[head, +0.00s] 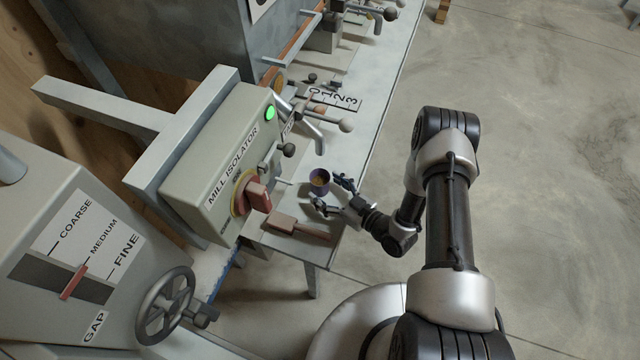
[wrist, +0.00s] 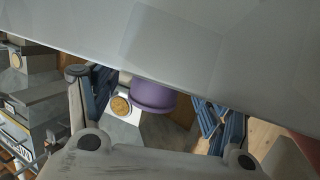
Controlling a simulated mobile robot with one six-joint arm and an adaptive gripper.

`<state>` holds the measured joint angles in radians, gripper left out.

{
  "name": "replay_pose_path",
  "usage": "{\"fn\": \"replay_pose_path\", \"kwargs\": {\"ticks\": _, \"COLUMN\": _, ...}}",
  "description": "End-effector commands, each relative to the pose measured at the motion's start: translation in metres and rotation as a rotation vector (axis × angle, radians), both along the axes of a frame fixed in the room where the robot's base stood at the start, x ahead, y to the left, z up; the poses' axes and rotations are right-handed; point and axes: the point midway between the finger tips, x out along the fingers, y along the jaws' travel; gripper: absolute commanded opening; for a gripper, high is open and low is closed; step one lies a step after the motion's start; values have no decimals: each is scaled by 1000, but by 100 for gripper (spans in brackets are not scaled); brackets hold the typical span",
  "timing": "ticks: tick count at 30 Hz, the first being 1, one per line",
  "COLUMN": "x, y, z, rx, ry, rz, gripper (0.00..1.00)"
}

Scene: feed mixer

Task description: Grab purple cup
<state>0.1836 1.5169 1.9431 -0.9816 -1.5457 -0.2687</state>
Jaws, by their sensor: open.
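The purple cup (head: 320,184) stands on the grey bench near its front end, below a lever in the head view. Something yellowish-brown shows inside it. My gripper (head: 334,194) is open, with its fingers pointing at the cup from the right. In the wrist view, the purple cup (wrist: 152,96) appears between the two blue-padded fingers of my gripper (wrist: 157,104), with space on both sides. A large grey surface hides the upper part of the cup there. I cannot tell how deep the cup is between the fingers.
A brown wooden-handled brush (head: 294,225) lies on the bench just below the gripper. The mill isolator box (head: 215,160) with its red knob (head: 257,197) is to the left. A lever with a round knob (head: 346,125) is above the cup.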

Motion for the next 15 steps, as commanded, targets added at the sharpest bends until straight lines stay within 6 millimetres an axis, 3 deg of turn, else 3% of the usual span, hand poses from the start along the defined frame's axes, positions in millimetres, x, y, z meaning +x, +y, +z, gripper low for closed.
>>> {"fn": "replay_pose_path", "kwargs": {"ticks": 6, "x": 20, "y": 22, "z": -11, "rx": -1, "ry": 0, "rz": 5, "gripper": 72}}
{"fn": "replay_pose_path", "kwargs": {"ticks": 15, "x": 24, "y": 24, "z": -10, "rx": -1, "ry": 1, "rz": 1, "gripper": 72}}
